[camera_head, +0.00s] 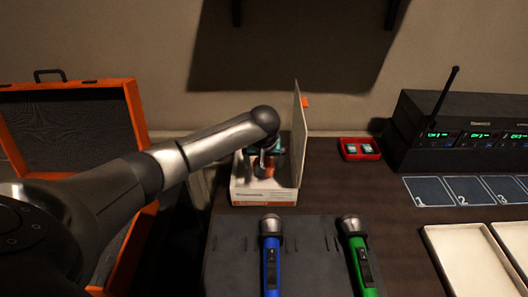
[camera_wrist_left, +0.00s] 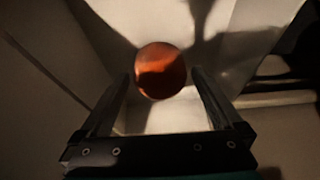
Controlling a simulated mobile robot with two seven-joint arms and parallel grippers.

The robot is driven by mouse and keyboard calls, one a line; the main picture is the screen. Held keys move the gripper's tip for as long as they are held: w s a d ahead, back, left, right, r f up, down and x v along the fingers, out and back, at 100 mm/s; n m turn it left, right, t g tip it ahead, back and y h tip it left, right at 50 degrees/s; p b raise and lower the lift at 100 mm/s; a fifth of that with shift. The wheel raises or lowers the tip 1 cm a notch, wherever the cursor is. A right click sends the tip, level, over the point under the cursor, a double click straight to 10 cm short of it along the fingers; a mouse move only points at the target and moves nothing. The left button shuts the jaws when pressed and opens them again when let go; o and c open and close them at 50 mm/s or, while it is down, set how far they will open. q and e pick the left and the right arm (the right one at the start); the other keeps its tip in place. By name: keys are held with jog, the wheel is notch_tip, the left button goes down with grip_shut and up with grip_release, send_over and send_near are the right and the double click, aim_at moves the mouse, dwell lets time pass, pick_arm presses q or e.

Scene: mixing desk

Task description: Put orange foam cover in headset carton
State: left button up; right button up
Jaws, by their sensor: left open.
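The headset carton (camera_head: 264,196) is an open white box with an orange stripe, its lid standing up at its right side. The orange foam cover (camera_wrist_left: 160,70) is a round ball inside the carton; in the head view only a bit of orange (camera_head: 261,171) shows below my gripper. My left gripper (camera_head: 265,160) reaches down into the carton from above. In the left wrist view its two fingers (camera_wrist_left: 162,78) are spread, with the cover between and just beyond the tips. I cannot tell whether they touch it. My right gripper is not in view.
A blue microphone (camera_head: 271,255) and a green microphone (camera_head: 359,255) lie on a dark mat in front of the carton. A red tray (camera_head: 359,149) is to the right. An open orange case (camera_head: 137,110) stands at left. White trays (camera_head: 468,265) are at right.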

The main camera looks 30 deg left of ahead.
pick_arm(q)
jog(key=p+v, duration=0.3)
jog(key=v, duration=0.8)
jog(key=shift+r, duration=0.15)
